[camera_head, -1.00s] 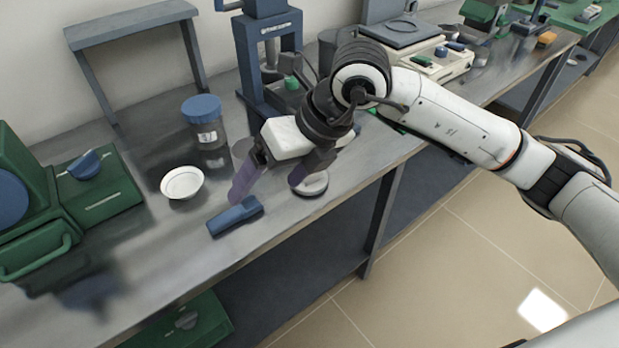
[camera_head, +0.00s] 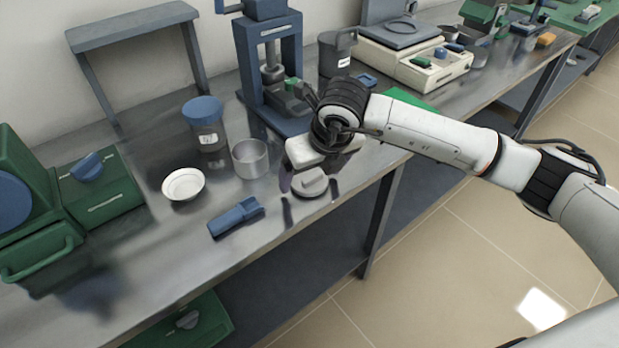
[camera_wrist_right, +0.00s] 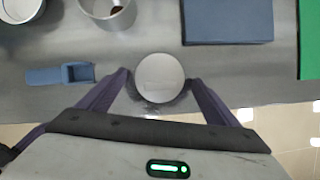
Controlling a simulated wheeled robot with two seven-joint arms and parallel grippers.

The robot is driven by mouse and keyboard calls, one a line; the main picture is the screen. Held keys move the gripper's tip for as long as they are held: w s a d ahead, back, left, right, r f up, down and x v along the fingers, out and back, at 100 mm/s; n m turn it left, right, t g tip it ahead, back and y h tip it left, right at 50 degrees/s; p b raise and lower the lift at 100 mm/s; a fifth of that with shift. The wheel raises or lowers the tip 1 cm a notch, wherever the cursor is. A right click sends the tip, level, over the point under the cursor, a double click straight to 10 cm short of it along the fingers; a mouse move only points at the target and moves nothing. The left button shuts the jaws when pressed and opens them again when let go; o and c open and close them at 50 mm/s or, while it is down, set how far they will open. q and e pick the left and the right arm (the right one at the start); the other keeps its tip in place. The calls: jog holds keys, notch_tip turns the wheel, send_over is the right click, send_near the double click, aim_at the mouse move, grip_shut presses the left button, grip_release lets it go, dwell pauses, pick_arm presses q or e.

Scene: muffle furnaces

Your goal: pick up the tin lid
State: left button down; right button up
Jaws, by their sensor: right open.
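The tin lid (camera_head: 309,184) is a small round grey disc with a raised part on top, lying on the metal bench near its front edge. It also shows in the right wrist view (camera_wrist_right: 159,77) as a pale disc between the fingertips. My right gripper (camera_head: 307,188) is open above the lid, one finger on each side of it. In the right wrist view its fingers (camera_wrist_right: 158,78) are apart, with gaps to the lid. An open metal tin (camera_head: 250,160) stands just left of the lid. My left gripper is not in view.
A blue holder-like object (camera_head: 236,217) and a white bowl (camera_head: 183,184) are to the left. A blue-lidded jar (camera_head: 205,123) stands behind. A blue press (camera_head: 272,75) is behind the gripper. A green furnace (camera_head: 95,185) stands far left. The bench front edge is close to the lid.

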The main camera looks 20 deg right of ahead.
jog(key=shift+w+f, duration=0.15)
jog(key=shift+f, duration=0.25)
jog(key=shift+c, duration=0.5)
jog(key=c, duration=1)
jog(key=shift+c, duration=0.2)
jog(key=shift+r, duration=0.15)
